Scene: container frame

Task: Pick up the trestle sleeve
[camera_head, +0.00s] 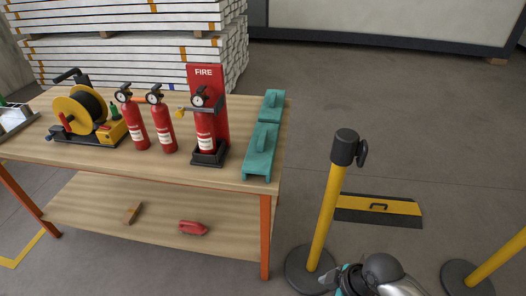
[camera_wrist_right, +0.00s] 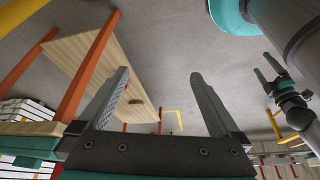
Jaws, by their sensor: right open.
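In the right wrist view, a teal strip (camera_wrist_right: 28,142) shows at the lower left against the table edge. My right gripper (camera_wrist_right: 158,73) is open with nothing between its fingers. My left gripper (camera_wrist_right: 267,70) shows small at the right of that view, its fingers apart and empty.
The table (camera_head: 90,165) also holds a hose reel (camera_head: 82,110), red extinguishers (camera_head: 134,125) and a red FIRE stand (camera_head: 221,110). A yellow post (camera_head: 327,220) stands right of the table, with a yellow-black ramp (camera_head: 378,209) behind. The floor beyond is clear.

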